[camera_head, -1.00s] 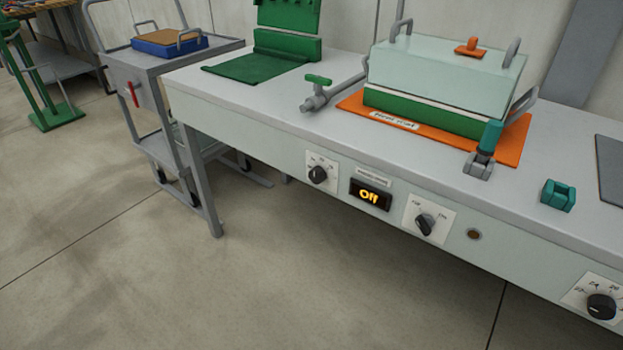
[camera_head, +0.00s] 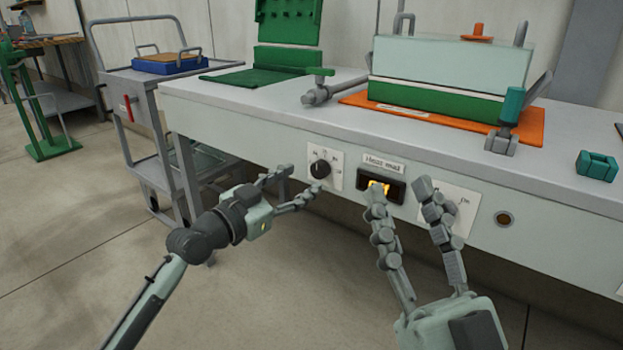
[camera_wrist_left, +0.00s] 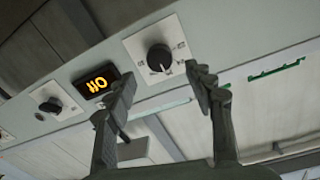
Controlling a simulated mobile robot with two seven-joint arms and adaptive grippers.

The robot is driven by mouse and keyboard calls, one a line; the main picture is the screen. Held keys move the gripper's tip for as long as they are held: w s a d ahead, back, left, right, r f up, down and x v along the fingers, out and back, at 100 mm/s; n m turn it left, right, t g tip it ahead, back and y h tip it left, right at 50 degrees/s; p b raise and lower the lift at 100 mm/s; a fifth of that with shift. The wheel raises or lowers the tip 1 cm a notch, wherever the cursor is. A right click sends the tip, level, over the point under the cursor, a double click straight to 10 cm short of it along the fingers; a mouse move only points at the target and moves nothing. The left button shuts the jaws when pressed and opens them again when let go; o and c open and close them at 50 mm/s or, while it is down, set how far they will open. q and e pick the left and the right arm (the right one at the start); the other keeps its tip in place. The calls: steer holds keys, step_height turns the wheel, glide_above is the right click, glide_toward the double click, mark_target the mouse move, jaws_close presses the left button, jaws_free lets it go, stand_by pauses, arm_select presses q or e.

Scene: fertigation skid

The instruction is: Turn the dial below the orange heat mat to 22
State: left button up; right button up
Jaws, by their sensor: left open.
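The orange heat mat (camera_head: 520,128) lies on the bench under a green tray with a clear lid. On the bench front below it, a black dial (camera_head: 320,169) sits on a white scale plate, left of a display (camera_head: 367,186) under a "Heat mat" label. The display also shows upside down in the left wrist view, reading Off. My left gripper (camera_head: 294,183) is open, its fingertips just short of the dial and apparently apart from it. In the left wrist view the dial (camera_wrist_left: 160,57) appears between the fingertips. My right gripper (camera_head: 400,190) is open before the display, partly covering it.
A second white plate (camera_head: 466,204) is right of the display, its knob hidden by my right fingers; the knob (camera_wrist_left: 50,104) shows in the left wrist view. A brown round fitting (camera_head: 504,218) is further right. A trolley (camera_head: 150,95) stands left of the bench.

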mark_target(317, 171)
arm_select(q)
steer(key=shift+x, duration=2.3)
arm_select(e)
steer(key=shift+s+d+r+t, duration=0.15)
steer(key=shift+s+r+t, duration=0.05)
steer(key=shift+r+t, duration=0.1)
arm_select(q)
steer(key=shift+c, duration=0.2)
steer(key=shift+f, duration=0.1)
steer(key=c, duration=1.1)
arm_select(e)
steer(key=shift+w+f, duration=0.1)
